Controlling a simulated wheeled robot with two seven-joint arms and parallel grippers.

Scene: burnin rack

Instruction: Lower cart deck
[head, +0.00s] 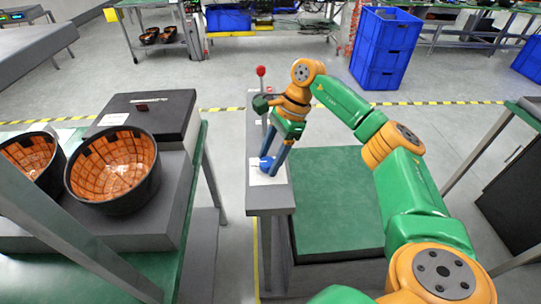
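A dark green cart deck (335,192) lies flat at the lower middle, right of a grey pedestal. The narrow pedestal top (277,200) carries a lever with a red ball (261,71), standing up at its far end. A blue round knob (266,163) sits on a white label nearer its front end. My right gripper (270,166) points down over the pedestal. Its two blue fingers are apart, with the knob at their tips; whether they touch it is unclear. A dark green round part (261,103) shows beside the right wrist. My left gripper is out of view.
At left, black bowls with orange tiled insides (113,168) stand on a grey block beside a black box (148,112). Stacked blue crates (385,48) stand behind my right arm. Open floor lies between the benches.

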